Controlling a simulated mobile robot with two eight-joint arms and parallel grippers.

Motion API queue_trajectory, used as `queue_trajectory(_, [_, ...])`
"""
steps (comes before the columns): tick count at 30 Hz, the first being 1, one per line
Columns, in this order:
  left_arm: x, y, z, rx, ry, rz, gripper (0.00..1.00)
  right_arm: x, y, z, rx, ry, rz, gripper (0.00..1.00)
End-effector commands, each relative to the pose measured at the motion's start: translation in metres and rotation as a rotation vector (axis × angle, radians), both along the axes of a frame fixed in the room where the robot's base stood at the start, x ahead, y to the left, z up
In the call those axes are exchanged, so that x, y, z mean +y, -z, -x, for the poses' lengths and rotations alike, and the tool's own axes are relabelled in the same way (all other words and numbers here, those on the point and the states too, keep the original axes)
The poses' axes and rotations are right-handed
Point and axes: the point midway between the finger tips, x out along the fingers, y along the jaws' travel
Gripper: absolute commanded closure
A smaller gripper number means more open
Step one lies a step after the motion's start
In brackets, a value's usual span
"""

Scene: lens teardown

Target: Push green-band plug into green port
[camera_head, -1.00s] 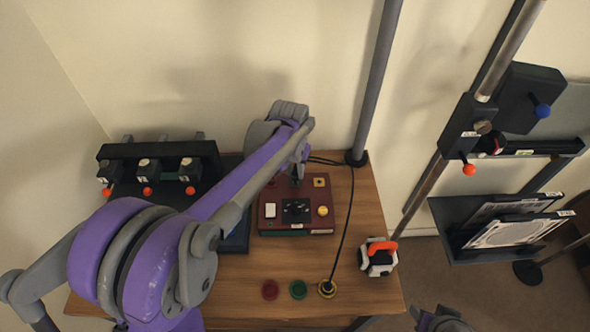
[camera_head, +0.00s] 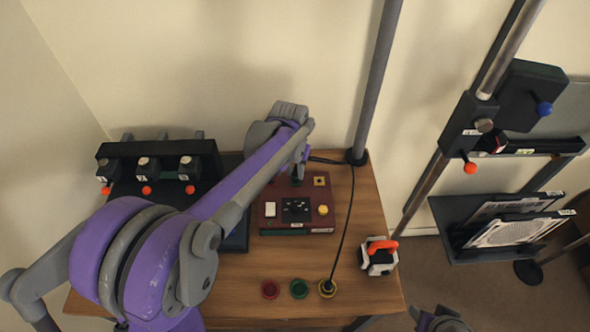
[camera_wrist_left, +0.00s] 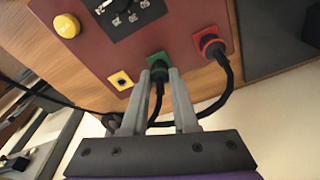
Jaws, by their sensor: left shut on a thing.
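The maroon box (camera_head: 268,213) stands on the wooden table, and it also shows in the left wrist view (camera_wrist_left: 95,45). In that view my left gripper (camera_wrist_left: 163,72) is shut on the green-band plug (camera_wrist_left: 159,88), with its black cable trailing between the fingers. The plug is at the green port (camera_wrist_left: 158,62), lined up with it; how deep it sits is hard to tell. In the head view my left gripper (camera_head: 297,178) is at the back of the box, mostly hidden by my arm.
A red plug (camera_wrist_left: 211,47) with a cable sits in the port beside the green one. A yellow port (camera_wrist_left: 121,80) is empty. Red, green and yellow rings (camera_head: 327,289) lie at the table front; a cable runs to the yellow one. A white-and-orange device (camera_head: 379,257) stands right.

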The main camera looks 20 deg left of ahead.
Motion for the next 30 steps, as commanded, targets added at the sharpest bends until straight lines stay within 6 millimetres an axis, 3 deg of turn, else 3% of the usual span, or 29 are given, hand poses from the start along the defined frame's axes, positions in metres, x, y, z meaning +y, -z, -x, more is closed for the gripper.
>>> queue_trajectory(6, [0.000,0.005,0.000,0.000,0.000,0.000,1.00,0.000,0.004,0.001,0.001,0.000,0.000,0.50])
queue_trajectory(7, [0.000,0.005,0.000,0.000,0.000,0.000,0.71,0.000,0.004,0.001,0.001,0.000,0.000,0.50])
queue_trajectory(13, [0.000,0.004,0.000,0.000,0.000,0.000,0.38,0.000,0.003,0.001,0.001,0.000,0.000,0.50])
queue_trajectory(23, [0.000,0.001,0.000,0.000,0.000,0.000,0.38,0.000,0.003,0.000,0.001,0.000,0.000,0.50])
queue_trajectory(30, [0.000,-0.036,0.006,-0.001,0.000,0.000,0.38,0.000,-0.001,0.000,0.000,0.000,0.000,0.50])
